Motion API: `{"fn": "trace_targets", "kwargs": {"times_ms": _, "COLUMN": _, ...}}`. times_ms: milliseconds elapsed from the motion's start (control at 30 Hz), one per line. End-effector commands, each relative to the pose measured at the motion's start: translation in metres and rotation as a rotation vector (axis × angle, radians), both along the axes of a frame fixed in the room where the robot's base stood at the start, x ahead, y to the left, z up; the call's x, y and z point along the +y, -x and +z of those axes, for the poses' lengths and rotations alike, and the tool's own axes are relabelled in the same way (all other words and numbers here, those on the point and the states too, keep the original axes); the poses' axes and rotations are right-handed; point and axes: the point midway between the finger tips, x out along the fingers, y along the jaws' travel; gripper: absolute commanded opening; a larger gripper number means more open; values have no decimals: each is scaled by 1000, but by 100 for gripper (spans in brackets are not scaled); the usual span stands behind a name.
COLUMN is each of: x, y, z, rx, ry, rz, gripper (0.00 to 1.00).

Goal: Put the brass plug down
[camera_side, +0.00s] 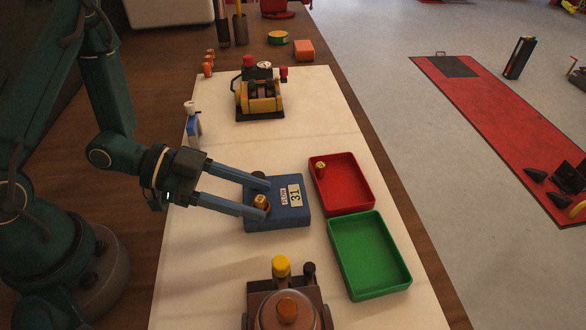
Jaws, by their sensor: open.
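My gripper (260,198) is open, with its two long blue-grey fingers reaching over a blue box-shaped device (290,221). A small brass plug (261,202) sits on the left part of the device, between the fingertips and close to the nearer one. I cannot tell whether that finger touches it. The device has a white display that seems to read 31 and a small label beside it. A second small brass piece (320,168) stands in the upper left of the red tray (363,201).
An empty green tray (340,268) adjoins the red tray. A yellow and black fixture (259,98) stands at the back, and a brown fixture with a yellow knob (281,266) at the front. A blue and white bottle (194,126) is at the left edge. The pale mat (210,265) is clear at front left.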

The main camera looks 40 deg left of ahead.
Motion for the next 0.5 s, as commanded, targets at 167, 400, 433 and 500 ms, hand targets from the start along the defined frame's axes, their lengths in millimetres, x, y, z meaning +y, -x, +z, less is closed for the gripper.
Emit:
{"fn": "trace_targets", "kwargs": {"times_ms": 167, "x": -1, "y": -1, "z": -1, "rx": -1, "ry": 0, "rz": 2, "gripper": 57}}
{"fn": "trace_targets", "kwargs": {"times_ms": 400, "x": -1, "y": -1, "z": -1, "rx": 0, "ry": 0, "rz": 1, "gripper": 7}}
{"fn": "trace_targets", "kwargs": {"times_ms": 433, "x": -1, "y": -1, "z": -1, "rx": 0, "ry": 0, "rz": 1, "gripper": 0}}
{"fn": "trace_targets", "kwargs": {"times_ms": 500, "x": -1, "y": -1, "z": -1, "rx": 0, "ry": -1, "rz": 1, "gripper": 0}}
